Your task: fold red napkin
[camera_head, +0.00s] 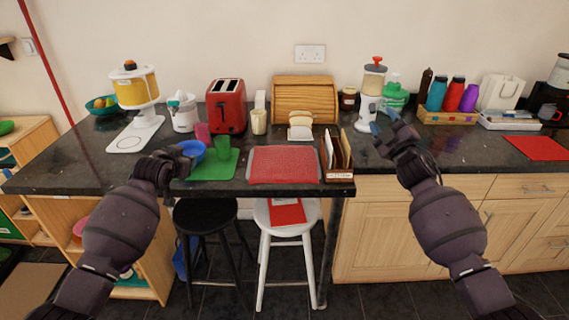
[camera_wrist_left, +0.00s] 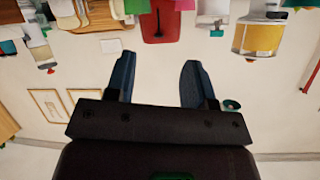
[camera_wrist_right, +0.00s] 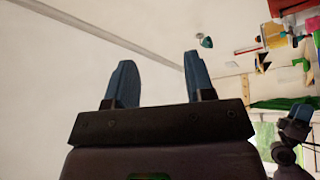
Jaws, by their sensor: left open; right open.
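A red textured cloth or mat (camera_head: 284,165) lies flat on a grey tray (camera_head: 250,176) at the counter's front edge. A plain flat red sheet (camera_head: 538,148) lies on the right counter. I cannot tell for certain which is the napkin. My right gripper (camera_head: 385,128) is raised over the counter, between the tray and the right sheet. It is open and empty in the right wrist view (camera_wrist_right: 158,82).
A wooden letter rack (camera_head: 340,173) stands right of the tray. A red toaster (camera_head: 227,105) and bread bin (camera_head: 304,97) stand behind. Two stools are below, one with a red item (camera_head: 288,214).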

